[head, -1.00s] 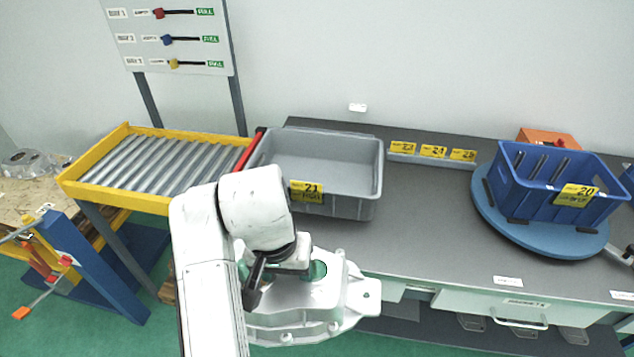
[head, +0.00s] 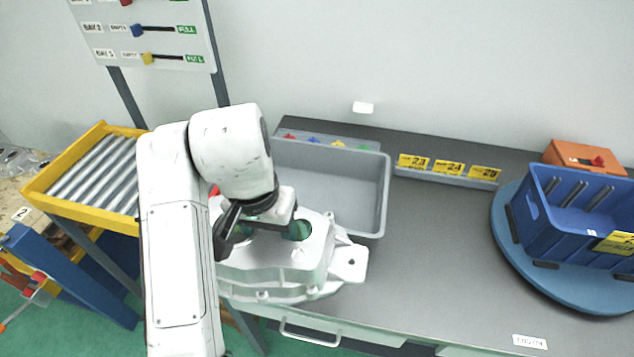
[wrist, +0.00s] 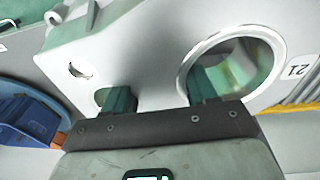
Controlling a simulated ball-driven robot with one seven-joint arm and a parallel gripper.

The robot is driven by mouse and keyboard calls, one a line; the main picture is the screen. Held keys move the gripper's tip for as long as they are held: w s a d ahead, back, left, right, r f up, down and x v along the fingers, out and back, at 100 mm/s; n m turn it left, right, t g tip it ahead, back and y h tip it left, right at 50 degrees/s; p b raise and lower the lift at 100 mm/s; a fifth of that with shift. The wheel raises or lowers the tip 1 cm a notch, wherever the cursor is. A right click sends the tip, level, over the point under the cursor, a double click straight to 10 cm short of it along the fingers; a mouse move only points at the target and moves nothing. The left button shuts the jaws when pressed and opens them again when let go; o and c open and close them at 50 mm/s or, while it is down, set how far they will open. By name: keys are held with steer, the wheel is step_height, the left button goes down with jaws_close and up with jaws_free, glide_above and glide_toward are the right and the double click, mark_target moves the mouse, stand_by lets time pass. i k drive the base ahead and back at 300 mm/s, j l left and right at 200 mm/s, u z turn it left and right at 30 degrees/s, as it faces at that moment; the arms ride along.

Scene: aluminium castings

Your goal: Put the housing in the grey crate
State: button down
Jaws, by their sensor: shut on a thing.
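The housing (head: 285,262) is a large silver-grey casting with round holes and a lug at its right side. My gripper (head: 268,228) is shut on it from above and holds it in front of the grey crate (head: 384,195), overlapping the crate's front in the head view. In the wrist view the gripper's green fingers (wrist: 157,98) sit at two holes in the housing (wrist: 140,50). The crate's right wall, back and part of its empty floor show; its front left is hidden behind my arm and the housing.
A yellow-framed roller conveyor (head: 88,211) stands left of the bench (head: 440,250). A blue crate (head: 575,225) sits on a blue turntable (head: 505,255) at the right, with an orange box (head: 590,160) behind. The bench between the crates is clear.

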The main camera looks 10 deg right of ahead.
mark_target(310, 203)
steer(key=i+l, duration=0.2)
steer(key=i, duration=0.2)
steer(key=i+l, duration=0.25)
steer(key=i, duration=0.15)
